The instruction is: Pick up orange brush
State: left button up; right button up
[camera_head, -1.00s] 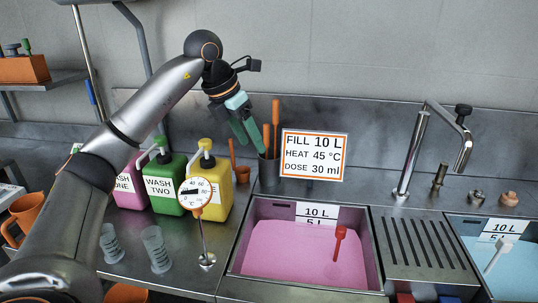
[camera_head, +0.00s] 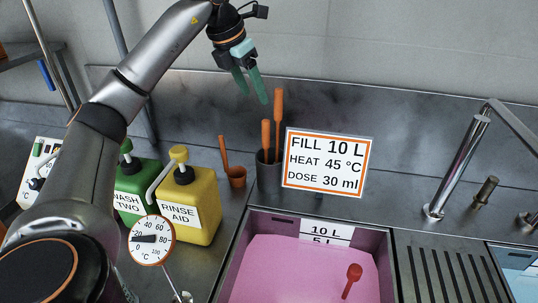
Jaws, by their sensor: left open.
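Two orange handles, one tall (camera_head: 278,120) and one shorter (camera_head: 265,138), stand upright in a dark grey cup (camera_head: 268,178) on the steel counter, left of the sign. The ends inside the cup are hidden, so I cannot tell which handle is the brush. My left gripper (camera_head: 255,98) comes in from the upper left with its green fingers pointing down. It is open and empty. Its fingertips show just left of the tall handle's top and above the shorter one, apart from both in the picture. My right gripper is out of view.
Yellow (camera_head: 190,205) and green (camera_head: 135,185) pump bottles stand further left. A sign (camera_head: 328,160) is close on the right. A sink (camera_head: 232,265) of pink liquid is in front.

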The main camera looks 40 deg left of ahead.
aim_at(263, 124)
pick_arm(q)
jog(key=x, duration=0.6)
jog(key=shift+f, duration=0.3)
jog(key=x, duration=0.5)
jog(key=shift+s+a+f, duration=0.15)
jog(key=shift+a+f, duration=0.1)
jog(key=shift+f, duration=0.1)
grip_shut()
